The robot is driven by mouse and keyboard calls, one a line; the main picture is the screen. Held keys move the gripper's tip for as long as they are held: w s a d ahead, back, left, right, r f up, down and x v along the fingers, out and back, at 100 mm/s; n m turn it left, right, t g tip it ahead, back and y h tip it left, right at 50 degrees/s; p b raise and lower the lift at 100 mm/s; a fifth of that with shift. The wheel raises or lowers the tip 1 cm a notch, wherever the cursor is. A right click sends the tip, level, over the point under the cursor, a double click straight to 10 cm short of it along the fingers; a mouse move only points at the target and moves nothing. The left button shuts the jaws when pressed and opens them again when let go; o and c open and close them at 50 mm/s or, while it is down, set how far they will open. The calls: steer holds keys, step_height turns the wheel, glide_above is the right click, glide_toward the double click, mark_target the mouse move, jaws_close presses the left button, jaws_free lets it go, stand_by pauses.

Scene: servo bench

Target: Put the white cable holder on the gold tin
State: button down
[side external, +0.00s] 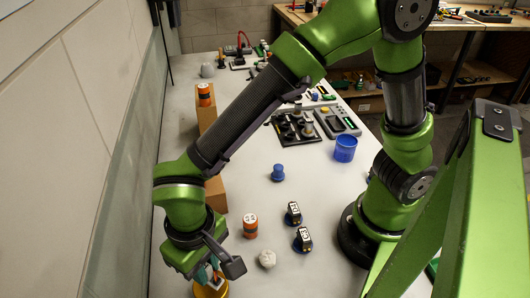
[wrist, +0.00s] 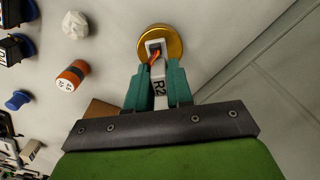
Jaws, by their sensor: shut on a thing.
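The white cable holder (wrist: 160,96), marked R2 and with coloured wires at its far end, is between the teal fingers of my gripper (wrist: 157,75). My gripper is shut on it. The round gold tin (wrist: 177,40) lies directly beyond the fingertips in the wrist view, and the holder's far end overlaps its face. In the side external view the gold tin (side external: 212,291) is at the bottom edge, partly cut off, with my gripper (side external: 207,274) just above it. I cannot tell whether holder and tin touch.
An orange-and-white cylinder (side external: 250,225), a crumpled white ball (side external: 267,258) and two black blocks on blue bases (side external: 303,240) stand nearby. A blue knob (side external: 278,173) and blue cup (side external: 345,149) are farther back. A wall (side external: 90,130) runs along the left.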

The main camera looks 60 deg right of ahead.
steer(key=shift+f, duration=1.7)
steer(key=shift+f, duration=0.2)
steer(key=c, duration=1)
jaws_free()
